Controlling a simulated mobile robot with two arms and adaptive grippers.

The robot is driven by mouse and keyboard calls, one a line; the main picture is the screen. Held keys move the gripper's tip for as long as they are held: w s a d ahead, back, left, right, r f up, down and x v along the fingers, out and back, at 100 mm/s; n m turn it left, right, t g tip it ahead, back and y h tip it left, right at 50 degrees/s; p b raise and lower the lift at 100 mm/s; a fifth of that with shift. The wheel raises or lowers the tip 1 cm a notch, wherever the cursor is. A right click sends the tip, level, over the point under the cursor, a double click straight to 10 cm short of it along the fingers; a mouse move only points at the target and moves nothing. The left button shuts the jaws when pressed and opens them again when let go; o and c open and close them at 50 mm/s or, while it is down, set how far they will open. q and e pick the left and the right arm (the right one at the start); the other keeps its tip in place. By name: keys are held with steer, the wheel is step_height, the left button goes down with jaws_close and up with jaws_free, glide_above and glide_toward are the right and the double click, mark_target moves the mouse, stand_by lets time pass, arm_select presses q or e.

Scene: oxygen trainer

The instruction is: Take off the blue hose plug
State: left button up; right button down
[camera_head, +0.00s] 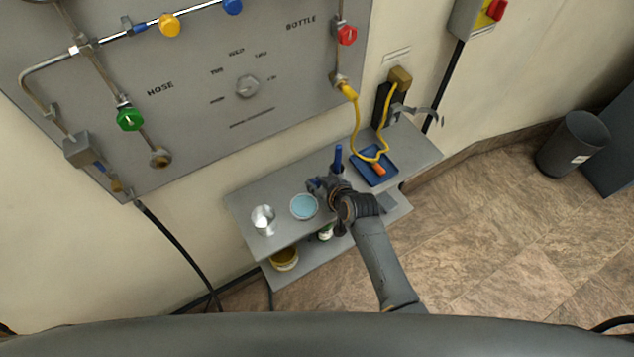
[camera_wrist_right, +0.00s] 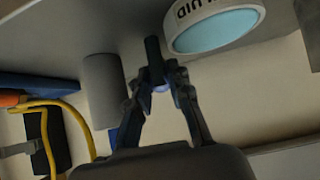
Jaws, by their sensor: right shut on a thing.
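My right gripper (camera_head: 318,186) is over the shelf, just right of the light-blue-topped tub. In the right wrist view its fingers (camera_wrist_right: 160,76) are closed around a small dark piece with a blue part (camera_wrist_right: 160,88), which looks like the blue hose plug; the fingers partly hide it. On the wall panel, the hose outlet (camera_head: 160,158) hangs below the green knob (camera_head: 130,118), with no blue plug visible on it. My left gripper is out of view.
The tub (camera_head: 304,207) and a shiny metal cup (camera_head: 263,220) stand on the shelf (camera_head: 250,194). An upright blue object (camera_head: 338,157) and a blue tray (camera_head: 367,177) with a yellow hose (camera_head: 358,130) are beyond and right of the gripper. A lower shelf holds containers.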

steer(key=c, duration=1.1)
jaws_free()
steer(key=shift+c, duration=0.2)
steer(key=v, duration=1.2)
steer(key=shift+a, duration=0.1)
